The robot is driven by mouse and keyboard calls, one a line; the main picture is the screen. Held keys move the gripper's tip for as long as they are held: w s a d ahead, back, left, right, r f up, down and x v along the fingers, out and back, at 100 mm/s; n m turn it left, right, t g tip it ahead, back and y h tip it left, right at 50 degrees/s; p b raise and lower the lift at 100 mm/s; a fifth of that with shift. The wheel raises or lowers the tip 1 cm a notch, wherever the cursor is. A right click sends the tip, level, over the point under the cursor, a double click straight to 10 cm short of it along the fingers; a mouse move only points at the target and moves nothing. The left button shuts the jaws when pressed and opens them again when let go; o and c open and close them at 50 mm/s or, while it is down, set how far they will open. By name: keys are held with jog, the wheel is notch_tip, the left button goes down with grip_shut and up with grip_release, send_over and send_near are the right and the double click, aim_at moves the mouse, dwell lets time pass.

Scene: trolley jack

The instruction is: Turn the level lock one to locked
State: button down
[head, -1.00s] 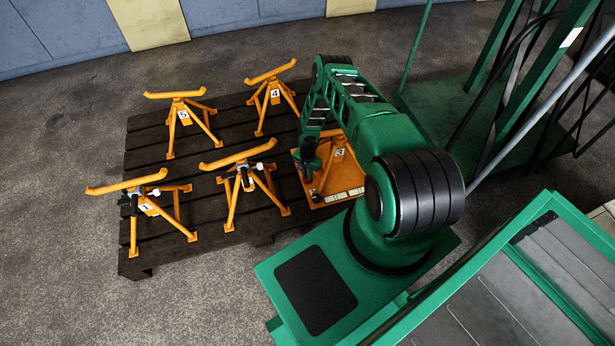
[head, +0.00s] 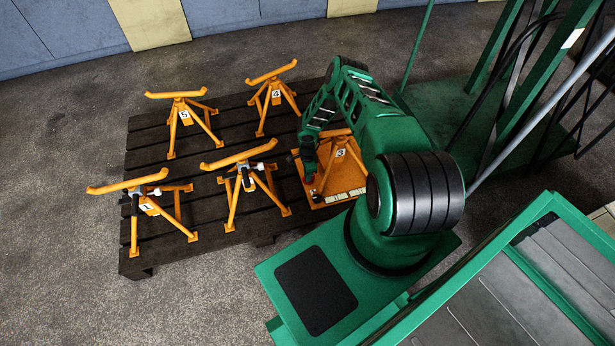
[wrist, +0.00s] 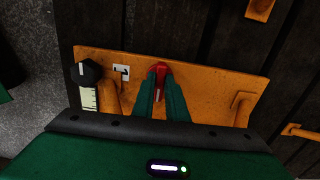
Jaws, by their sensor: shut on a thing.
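In the wrist view a red lever (wrist: 158,72) stands on an orange panel (wrist: 215,80). My gripper (wrist: 160,92) is shut on the red lever, with its green fingers on either side of it. The fingers hide part of the lever, and I cannot tell whether it is at locked. A black knob (wrist: 85,72) with a white pointer and a small white label (wrist: 121,72) are to the left of the lever. In the head view my gripper (head: 307,168) is low over the orange panel (head: 345,185) at the pallet's right side.
Several orange stands rise from the dark wooden pallet (head: 190,228), including stand 4 (head: 275,97), stand 5 (head: 184,117) and stand 1 (head: 145,205). A middle front stand (head: 240,178) is left of my gripper. Grey floor (head: 70,130) is clear at the left.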

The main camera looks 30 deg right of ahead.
jog(key=shift+w+a, duration=0.1)
jog(key=shift+a, duration=0.05)
dwell(0.4)
jog(key=c, duration=1.8)
grip_release()
jog(key=shift+o, duration=0.2)
